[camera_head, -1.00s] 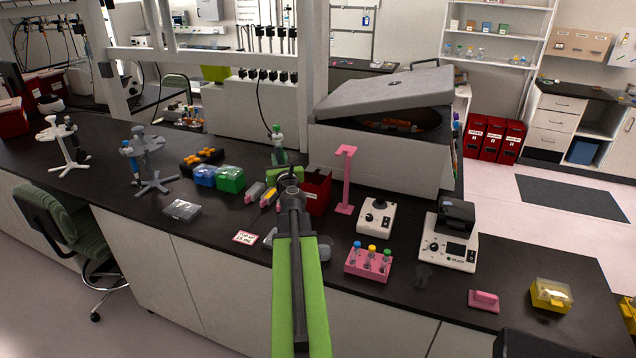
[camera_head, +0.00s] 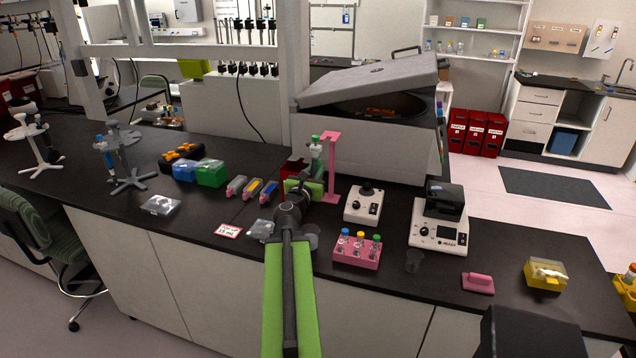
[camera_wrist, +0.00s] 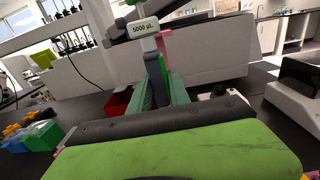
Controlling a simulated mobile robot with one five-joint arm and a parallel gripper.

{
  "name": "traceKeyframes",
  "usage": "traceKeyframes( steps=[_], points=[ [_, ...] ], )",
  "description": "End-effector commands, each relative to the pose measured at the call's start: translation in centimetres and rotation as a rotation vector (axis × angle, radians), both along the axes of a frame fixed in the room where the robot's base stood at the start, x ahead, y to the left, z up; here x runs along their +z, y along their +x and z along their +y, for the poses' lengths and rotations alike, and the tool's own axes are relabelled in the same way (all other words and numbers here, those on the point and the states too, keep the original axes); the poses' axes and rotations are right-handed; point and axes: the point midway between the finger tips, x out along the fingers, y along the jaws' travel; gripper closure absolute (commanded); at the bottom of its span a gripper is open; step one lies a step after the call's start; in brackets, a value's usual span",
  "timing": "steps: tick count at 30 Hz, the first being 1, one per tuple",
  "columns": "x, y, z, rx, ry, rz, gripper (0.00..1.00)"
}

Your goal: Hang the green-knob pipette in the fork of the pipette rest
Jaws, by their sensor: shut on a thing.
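The green-knob pipette (camera_head: 316,152) is upright, with its green knob on top. My gripper (camera_head: 313,180) is shut on it. In the wrist view the pipette (camera_wrist: 154,68) stands between my two green fingers (camera_wrist: 160,92), with a "5000 µL" label on its upper body. Its lower end is hidden. The pink pipette rest (camera_head: 331,172) is a tall post on a flat base, just right of the pipette in the head view. Its top (camera_wrist: 165,40) shows partly behind the pipette in the wrist view. I cannot tell whether the pipette touches the fork.
A red bin (camera_head: 292,168) is left of and behind my gripper. A white joystick box (camera_head: 365,206) and a pink vial rack (camera_head: 357,252) stand to the right and front. The large open-lidded centrifuge (camera_head: 370,130) is behind the rest. Free bench lies at front left.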

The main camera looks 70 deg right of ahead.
Motion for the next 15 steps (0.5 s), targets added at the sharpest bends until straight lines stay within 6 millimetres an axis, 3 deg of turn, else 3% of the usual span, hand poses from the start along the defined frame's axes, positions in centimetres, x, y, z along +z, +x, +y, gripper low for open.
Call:
traceKeyframes(
  steps=[8,15],
  points=[
    [-0.1,-0.7,-0.3,-0.025,-0.001,0.0,0.9],
    [-0.1,-0.5,-2.9,-0.023,-0.001,0.0,0.9]
  ],
)
